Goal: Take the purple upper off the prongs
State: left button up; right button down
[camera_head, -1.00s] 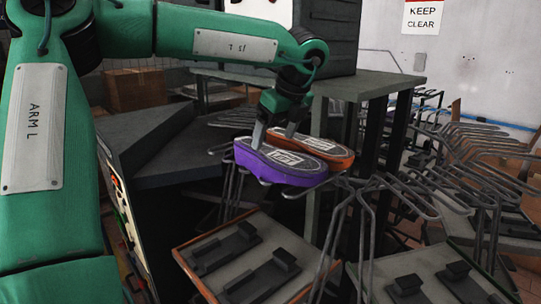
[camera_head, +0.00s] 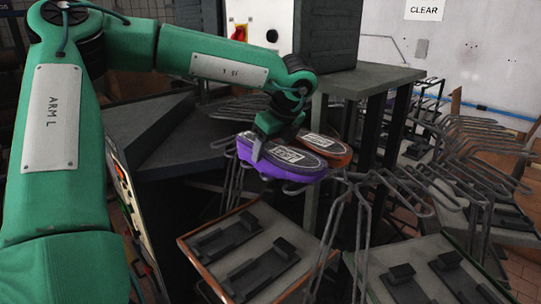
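The purple upper (camera_head: 262,167) sits on the wire prongs of a rack in the middle of the head view, its toe pointing right. An orange upper (camera_head: 333,150) sits beside it on the far side. My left gripper (camera_head: 272,148) is down at the purple upper's rear part. Its near finger lies against or just in front of the upper's near side. The far finger is mostly hidden, so I cannot tell whether the fingers are closed on it. My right gripper is not in view.
Wire prong racks (camera_head: 365,190) stand to the right, with more behind. Two trays with dark blocks, a left one (camera_head: 190,252) and a right one (camera_head: 440,240), lie in front. A grey table (camera_head: 370,78) stands behind the uppers.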

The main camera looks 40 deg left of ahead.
pick_arm(q)
jog(key=shift+c, duration=1.4)
jog(key=shift+r, duration=0.1)
